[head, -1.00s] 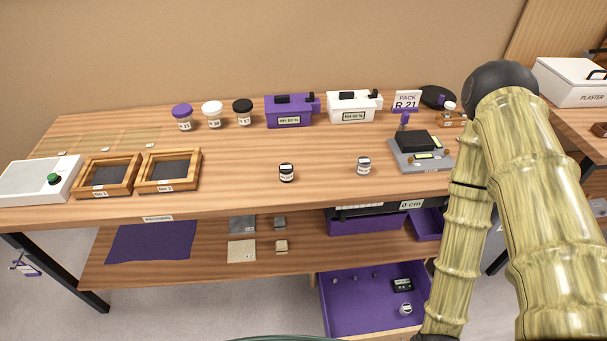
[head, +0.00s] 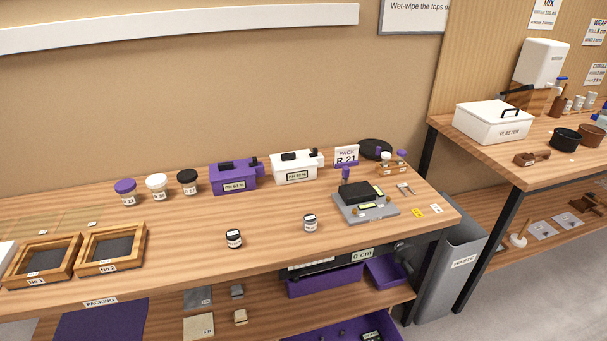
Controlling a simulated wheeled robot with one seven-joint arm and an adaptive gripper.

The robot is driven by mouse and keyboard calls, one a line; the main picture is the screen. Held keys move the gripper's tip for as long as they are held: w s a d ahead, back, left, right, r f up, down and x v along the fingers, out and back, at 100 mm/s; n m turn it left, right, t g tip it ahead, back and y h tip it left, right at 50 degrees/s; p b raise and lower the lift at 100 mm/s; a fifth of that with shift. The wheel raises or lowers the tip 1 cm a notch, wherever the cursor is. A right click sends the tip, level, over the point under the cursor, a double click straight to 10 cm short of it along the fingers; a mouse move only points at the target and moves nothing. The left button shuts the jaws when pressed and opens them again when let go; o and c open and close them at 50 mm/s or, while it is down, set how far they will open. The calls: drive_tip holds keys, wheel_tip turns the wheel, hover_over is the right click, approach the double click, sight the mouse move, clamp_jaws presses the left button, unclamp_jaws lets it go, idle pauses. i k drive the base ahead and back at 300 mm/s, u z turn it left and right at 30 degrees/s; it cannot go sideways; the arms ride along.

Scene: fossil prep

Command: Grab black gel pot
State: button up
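A jar with a black lid (head: 187,182) stands upright at the back of the bench, right of a white-lidded jar (head: 157,187) and a purple-lidded jar (head: 126,192). A small dark pot with a white label (head: 234,239) stands in the open middle of the bench top. A similar small pot (head: 310,223) stands to its right. I cannot tell from the labels which of these is the black gel pot. My gripper and arm are not in view.
A purple box (head: 233,177) and a white box (head: 296,167) stand at the back. A scale-like device (head: 366,203) is on the right. Two wooden trays (head: 110,250) are on the left. The bench (head: 200,268) is clear around the small pots. A waste bin (head: 447,275) stands at the bench's right end.

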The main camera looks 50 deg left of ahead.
sight(233, 237)
drive_tip(key=z, duration=0.6)
drive_tip(key=k, duration=1.55)
drive_tip(key=u, duration=2.2)
drive_tip(key=i, duration=0.4)
drive_tip(key=z, duration=0.1)
